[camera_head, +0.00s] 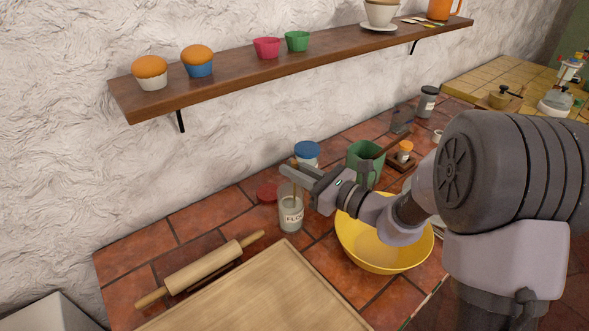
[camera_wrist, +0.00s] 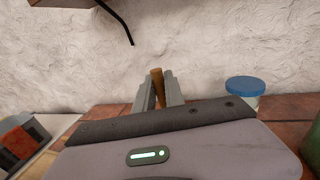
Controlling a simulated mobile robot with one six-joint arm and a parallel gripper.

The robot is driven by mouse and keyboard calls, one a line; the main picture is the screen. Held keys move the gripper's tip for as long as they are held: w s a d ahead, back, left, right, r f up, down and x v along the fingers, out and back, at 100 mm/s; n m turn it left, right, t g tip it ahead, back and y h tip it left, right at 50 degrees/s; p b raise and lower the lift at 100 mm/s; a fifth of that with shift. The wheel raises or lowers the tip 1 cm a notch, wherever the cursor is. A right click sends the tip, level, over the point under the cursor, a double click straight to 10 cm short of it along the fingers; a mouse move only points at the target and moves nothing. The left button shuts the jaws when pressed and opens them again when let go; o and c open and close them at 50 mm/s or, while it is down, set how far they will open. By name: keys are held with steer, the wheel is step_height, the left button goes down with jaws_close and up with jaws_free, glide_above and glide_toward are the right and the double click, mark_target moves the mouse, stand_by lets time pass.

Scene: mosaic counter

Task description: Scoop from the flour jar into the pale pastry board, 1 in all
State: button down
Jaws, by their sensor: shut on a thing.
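The flour jar (camera_head: 291,217) is clear glass with a label reading "FLO", standing behind the pale pastry board (camera_head: 262,292). My gripper (camera_head: 291,171) is just above the jar's mouth. In the wrist view my gripper (camera_wrist: 159,97) is shut on a brown wooden handle (camera_wrist: 157,80), which stands nearly upright between the fingers. The handle seems to belong to a scoop; its lower end is hidden in the wrist view and looks to be down in the jar in the head view. The visible part of the board is bare.
A rolling pin (camera_head: 202,268) lies left of the board. A yellow bowl (camera_head: 385,258) and a green container (camera_head: 366,163) stand right. A shelf (camera_head: 230,78) with cupcakes hangs above.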

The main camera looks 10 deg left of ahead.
step_height(320, 180, up, 10)
steer(key=p, duration=0.8)
steer(key=shift+f, duration=0.15)
